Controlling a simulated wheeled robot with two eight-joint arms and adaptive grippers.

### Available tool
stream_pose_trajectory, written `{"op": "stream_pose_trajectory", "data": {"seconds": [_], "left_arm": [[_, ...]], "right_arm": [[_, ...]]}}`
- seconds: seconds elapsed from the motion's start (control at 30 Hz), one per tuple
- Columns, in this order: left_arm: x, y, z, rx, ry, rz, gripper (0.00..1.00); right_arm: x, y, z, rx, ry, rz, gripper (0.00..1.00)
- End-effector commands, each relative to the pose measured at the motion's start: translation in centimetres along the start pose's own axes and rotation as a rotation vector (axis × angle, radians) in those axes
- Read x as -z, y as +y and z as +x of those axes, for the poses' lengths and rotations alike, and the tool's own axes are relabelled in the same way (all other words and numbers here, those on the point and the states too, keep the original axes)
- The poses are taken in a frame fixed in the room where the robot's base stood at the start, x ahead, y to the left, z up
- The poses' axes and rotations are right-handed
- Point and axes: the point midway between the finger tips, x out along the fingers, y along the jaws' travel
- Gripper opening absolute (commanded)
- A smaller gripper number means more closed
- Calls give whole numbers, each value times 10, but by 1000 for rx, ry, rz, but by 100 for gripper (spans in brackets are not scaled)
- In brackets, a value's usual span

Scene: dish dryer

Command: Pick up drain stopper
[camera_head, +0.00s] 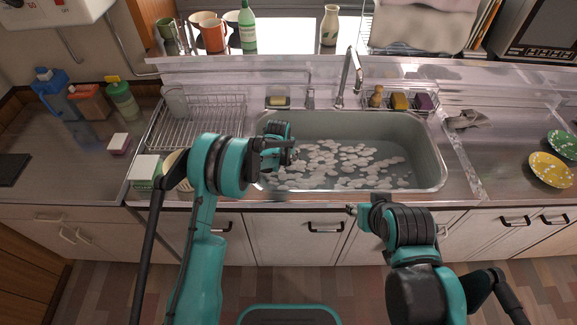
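The sink (425,150) is filled with water and scattered white foam (345,165). I cannot make out a drain stopper; the foam, the water or my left arm may hide it. My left gripper (291,155) is over the left part of the sink, pointing right. Its fingers are small and partly hidden by its own body, so I cannot tell whether it is open. My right gripper (352,210) is in front of the sink's front edge, pointing left. Its fingers are too small to read, and I see nothing held in it.
The faucet (350,75) stands behind the sink. A wire dish rack (205,115) is at the left and a sponge rack (400,103) at the back right. A white-green box (145,171) sits by my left arm. Plates (550,170) lie at the far right.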

Motion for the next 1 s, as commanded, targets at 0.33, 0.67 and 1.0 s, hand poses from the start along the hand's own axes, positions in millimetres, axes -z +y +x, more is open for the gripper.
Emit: {"op": "stream_pose_trajectory", "data": {"seconds": [0.33,0.67,1.0], "left_arm": [[-4,2,42,-2,-4,4,46],[-9,0,86,-2,-3,4,46],[-8,0,88,-1,-3,4,25]], "right_arm": [[-7,0,9,0,0,0,40],[-20,0,28,0,0,0,40],[-20,0,28,0,0,0,40]]}}
